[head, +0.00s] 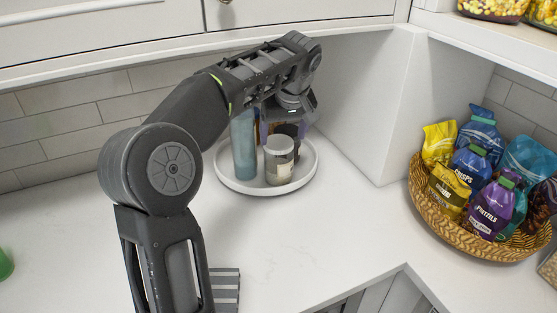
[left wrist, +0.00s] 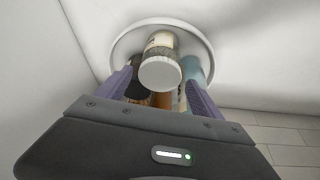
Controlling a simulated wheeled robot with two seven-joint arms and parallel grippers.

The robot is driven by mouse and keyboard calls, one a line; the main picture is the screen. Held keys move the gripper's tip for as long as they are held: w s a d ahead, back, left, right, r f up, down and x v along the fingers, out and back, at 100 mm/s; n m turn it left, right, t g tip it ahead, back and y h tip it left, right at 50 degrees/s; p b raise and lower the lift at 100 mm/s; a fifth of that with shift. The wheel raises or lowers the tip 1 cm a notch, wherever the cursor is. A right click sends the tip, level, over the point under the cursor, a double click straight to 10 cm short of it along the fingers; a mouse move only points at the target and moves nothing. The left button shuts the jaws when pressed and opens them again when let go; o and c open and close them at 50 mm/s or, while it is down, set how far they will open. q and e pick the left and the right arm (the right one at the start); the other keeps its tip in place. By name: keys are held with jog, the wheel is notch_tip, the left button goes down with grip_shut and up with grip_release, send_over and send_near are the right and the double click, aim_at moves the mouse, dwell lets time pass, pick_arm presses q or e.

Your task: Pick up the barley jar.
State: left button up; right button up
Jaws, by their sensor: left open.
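A pale glass jar (head: 279,163) with a grey-white lid and a cream label stands at the front of a round white tray (head: 230,184). It may be the barley jar; I cannot read its label. The left wrist view shows this jar from above, its round lid (left wrist: 160,73) foremost. My left gripper (head: 284,131) points down over the back of the tray, behind the jar in the head view. Its purple fingers are spread and hold nothing that I can see. In the left wrist view the gripper (left wrist: 159,86) has its fingers either side of the items. My right gripper is out of view.
A tall blue bottle (head: 243,147) stands left of the jar on the tray. Dark and brown items behind are partly hidden by the gripper. A white wall panel (head: 375,100) rises at the right. A wicker basket (head: 425,205) holds several snack bags. The counter front is clear.

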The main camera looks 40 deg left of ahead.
aim_at(281, 145)
pick_arm(q)
jog(key=x, duration=0.6)
jog(key=shift+p, duration=0.4)
jog(key=shift+a+f+p, duration=0.25)
jog(key=shift+f+p, duration=0.15)
jog(key=shift+f, duration=0.15)
jog(key=shift+p+x, duration=0.45)
jog(key=shift+x, duration=1.55)
jog(key=shift+w, duration=0.1)
jog(key=c, duration=1.5)
